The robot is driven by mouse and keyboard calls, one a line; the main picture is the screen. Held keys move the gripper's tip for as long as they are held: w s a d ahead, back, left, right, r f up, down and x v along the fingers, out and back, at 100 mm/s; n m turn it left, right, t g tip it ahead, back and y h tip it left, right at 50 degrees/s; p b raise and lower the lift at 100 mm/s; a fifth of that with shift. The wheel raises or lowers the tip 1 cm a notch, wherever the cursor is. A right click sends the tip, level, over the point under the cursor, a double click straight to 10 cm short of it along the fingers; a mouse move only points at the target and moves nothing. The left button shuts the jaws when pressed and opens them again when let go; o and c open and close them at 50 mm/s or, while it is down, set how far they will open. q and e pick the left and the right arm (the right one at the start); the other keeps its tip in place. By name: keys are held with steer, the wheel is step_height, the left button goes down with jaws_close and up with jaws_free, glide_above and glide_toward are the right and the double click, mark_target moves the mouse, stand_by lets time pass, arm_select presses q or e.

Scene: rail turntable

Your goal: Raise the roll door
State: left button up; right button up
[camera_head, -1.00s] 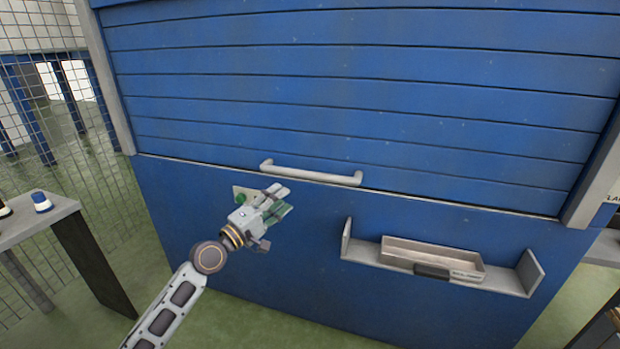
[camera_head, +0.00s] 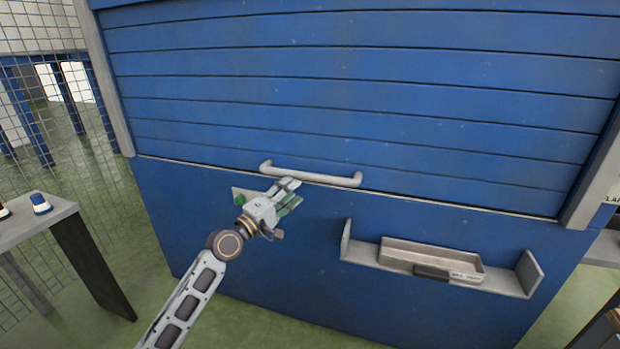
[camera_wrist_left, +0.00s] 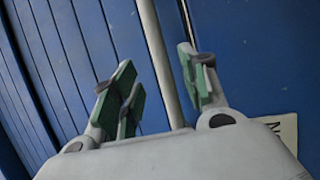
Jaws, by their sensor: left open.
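The blue slatted roll door (camera_head: 350,85) is down, its bottom edge meeting the blue panel below. A pale bar handle (camera_head: 325,178) runs along its lower edge. My left gripper (camera_head: 292,189) is just below the left part of the handle in the head view, open and empty. In the left wrist view the handle bar (camera_wrist_left: 158,55) runs into the space between the green-padded fingers of my left gripper (camera_wrist_left: 168,90). I cannot tell whether the fingers touch it. My right gripper is not in view.
A shelf bracket (camera_head: 525,272) on the lower panel (camera_head: 330,250) holds a grey tray (camera_head: 440,258) to the right. A table (camera_head: 35,228) with a blue-and-white object (camera_head: 40,204) stands at left. A pale plate (camera_head: 240,195) sits behind my gripper. Mesh fencing is behind.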

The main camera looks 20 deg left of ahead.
mark_target(307, 179)
arm_select(q)
steer(key=shift+x, duration=1.65)
steer(key=shift+b+x, duration=0.55)
steer(key=shift+x, duration=1.3)
steer(key=shift+w+d+r, duration=0.1)
steer(key=shift+w+d, duration=0.15)
steer(key=shift+w, duration=0.25)
steer(key=shift+w+d+r, duration=0.1)
steer(key=shift+w+d, duration=0.1)
steer(key=shift+w, duration=0.2)
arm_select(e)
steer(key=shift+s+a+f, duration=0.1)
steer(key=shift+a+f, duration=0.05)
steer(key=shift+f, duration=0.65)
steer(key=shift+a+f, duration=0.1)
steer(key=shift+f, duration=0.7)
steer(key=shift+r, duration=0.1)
arm_select(q)
jaws_close()
